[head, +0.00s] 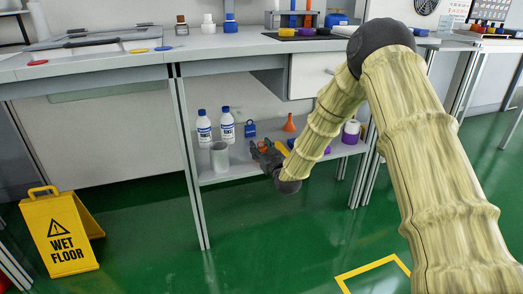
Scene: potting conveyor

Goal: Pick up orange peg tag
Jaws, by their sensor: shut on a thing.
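My gripper (258,150) is dark and reaches over the lower shelf under the bench, in the middle of the head view. It is shut on a small orange piece (264,146), which looks like the orange peg tag. Most of the tag is hidden by the fingers, and its shape is too small to make out. It is at shelf height; I cannot tell whether it touches the shelf.
The shelf (225,173) holds two white-and-blue bottles (204,127), a grey cup (219,156), a blue item (250,128) and an orange funnel (289,122). A yellow wet-floor sign (65,232) stands at left. The green floor in front is clear.

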